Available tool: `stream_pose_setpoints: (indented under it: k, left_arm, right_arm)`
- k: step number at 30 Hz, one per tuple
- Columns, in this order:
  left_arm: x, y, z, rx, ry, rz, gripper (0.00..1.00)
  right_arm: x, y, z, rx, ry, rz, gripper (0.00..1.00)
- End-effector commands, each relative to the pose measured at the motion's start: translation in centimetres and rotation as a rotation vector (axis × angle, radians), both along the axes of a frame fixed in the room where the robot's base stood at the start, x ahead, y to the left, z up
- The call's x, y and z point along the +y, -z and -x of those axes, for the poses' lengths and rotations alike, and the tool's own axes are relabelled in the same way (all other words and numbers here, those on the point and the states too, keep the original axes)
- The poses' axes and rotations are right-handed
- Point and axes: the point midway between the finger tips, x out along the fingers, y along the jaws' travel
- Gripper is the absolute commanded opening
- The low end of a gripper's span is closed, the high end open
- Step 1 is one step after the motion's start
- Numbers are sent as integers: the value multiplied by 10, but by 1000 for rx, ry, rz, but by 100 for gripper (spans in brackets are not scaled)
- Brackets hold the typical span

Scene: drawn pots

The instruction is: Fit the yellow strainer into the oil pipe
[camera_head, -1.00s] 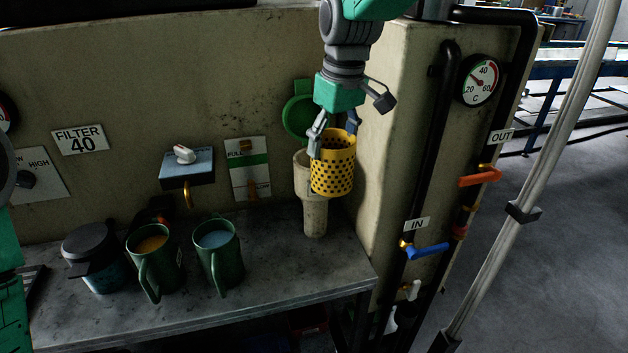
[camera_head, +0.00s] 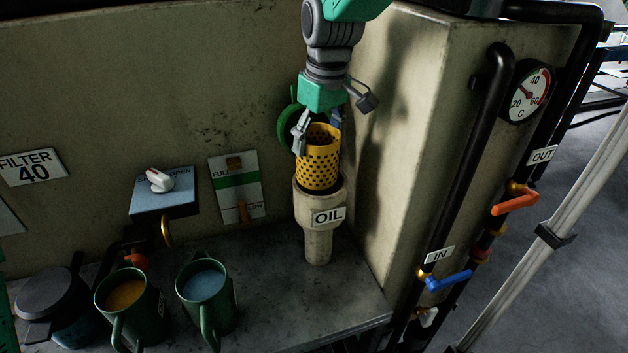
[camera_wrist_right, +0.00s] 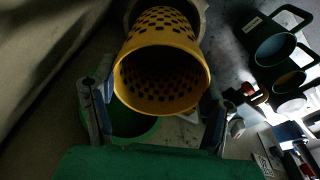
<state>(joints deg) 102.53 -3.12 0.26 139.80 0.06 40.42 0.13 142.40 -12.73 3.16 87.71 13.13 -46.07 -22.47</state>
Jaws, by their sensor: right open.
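The yellow strainer (camera_head: 318,160), a perforated cup, stands nearly upright at the mouth of the oil pipe (camera_head: 317,215). Its lower end meets the dark opening; how deep it sits is hard to tell. Most of its wall shows above the rim. My right gripper (camera_head: 309,133) is open at the strainer's upper part, fingers pointing down. In the right wrist view, the strainer's open rim (camera_wrist_right: 160,82) lies between the spread fingers of the right gripper (camera_wrist_right: 155,112). The pale pipe shows partly behind it. My left gripper is out of view.
A green round lid (camera_head: 290,128) is behind the strainer. Two green mugs, one with orange liquid (camera_head: 126,293) and one with blue liquid (camera_head: 204,285), stand on the bench at left. A machine block (camera_head: 400,160) with pipes rises close on the right.

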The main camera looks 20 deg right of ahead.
Motion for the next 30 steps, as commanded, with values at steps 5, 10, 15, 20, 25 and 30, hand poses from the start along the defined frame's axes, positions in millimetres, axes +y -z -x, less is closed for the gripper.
stream_pose_setpoints:
  k: [5,10,15,20,25,30]
  left_arm:
    - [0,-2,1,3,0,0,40]
    - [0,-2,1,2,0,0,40]
    - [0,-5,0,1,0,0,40]
    - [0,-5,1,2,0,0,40]
    - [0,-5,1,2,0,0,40]
    - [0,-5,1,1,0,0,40]
  right_arm:
    - [2,40,3,32,-4,-1,19]
    - [4,54,0,29,-5,-1,18]
    - [5,75,-1,22,-3,1,19]
    - [5,78,-1,14,-2,-2,18]
    - [4,78,-1,15,-2,-5,87]
    - [3,77,1,17,-2,-3,87]
